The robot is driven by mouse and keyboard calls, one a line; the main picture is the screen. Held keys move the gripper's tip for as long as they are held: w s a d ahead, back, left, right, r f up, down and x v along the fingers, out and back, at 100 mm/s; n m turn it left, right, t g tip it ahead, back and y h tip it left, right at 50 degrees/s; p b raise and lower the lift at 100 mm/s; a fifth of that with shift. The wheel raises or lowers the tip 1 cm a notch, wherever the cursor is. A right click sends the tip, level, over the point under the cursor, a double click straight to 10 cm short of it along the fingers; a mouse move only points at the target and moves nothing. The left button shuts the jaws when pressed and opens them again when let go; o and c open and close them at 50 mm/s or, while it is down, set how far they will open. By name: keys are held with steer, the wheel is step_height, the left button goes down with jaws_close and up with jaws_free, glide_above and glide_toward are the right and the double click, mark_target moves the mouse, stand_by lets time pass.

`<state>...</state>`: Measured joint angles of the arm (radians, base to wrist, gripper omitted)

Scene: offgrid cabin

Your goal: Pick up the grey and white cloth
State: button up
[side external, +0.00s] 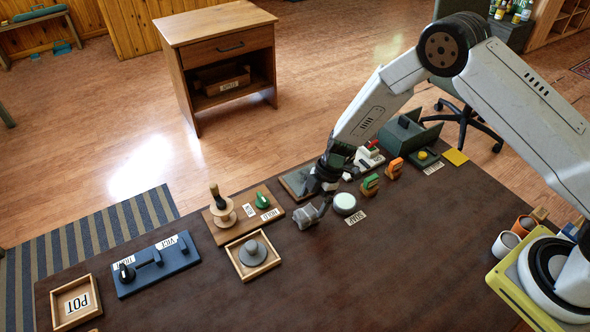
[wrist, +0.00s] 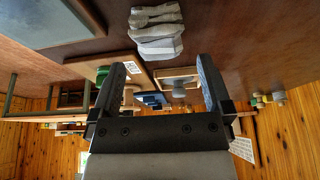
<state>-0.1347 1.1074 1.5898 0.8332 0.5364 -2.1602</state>
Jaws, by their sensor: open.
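In the wrist view the cloth (wrist: 157,32) shows as a folded, layered bundle beyond the fingertips. My gripper (side external: 319,194) is low over the table, close to the cloth on its upper right side in the side view. In the wrist view my gripper (wrist: 161,75) has its two dark fingers wide apart with nothing held between them. Whether a finger touches the cloth cannot be told.
The round tin (side external: 345,204) stands close to the right of the cloth. A wooden board with a green knob (side external: 262,201) and a small tray with a grey weight (side external: 252,252) are to the left. The table's front middle is clear.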

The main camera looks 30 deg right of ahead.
mark_target(307, 212)
steer(key=shift+x, duration=2.35)
steer(key=shift+a, duration=0.1)
steer(key=c, duration=1.2)
steer(key=shift+r, duration=0.2)
steer(key=shift+w+r, duration=0.1)
steer(key=shift+r, duration=0.7)
steer(key=s+d+r, duration=0.3)
steer(key=s+r, duration=0.8)
steer(key=s, duration=0.2)
steer(key=shift+s+d, duration=0.25)
steer(key=shift+s, duration=0.1)
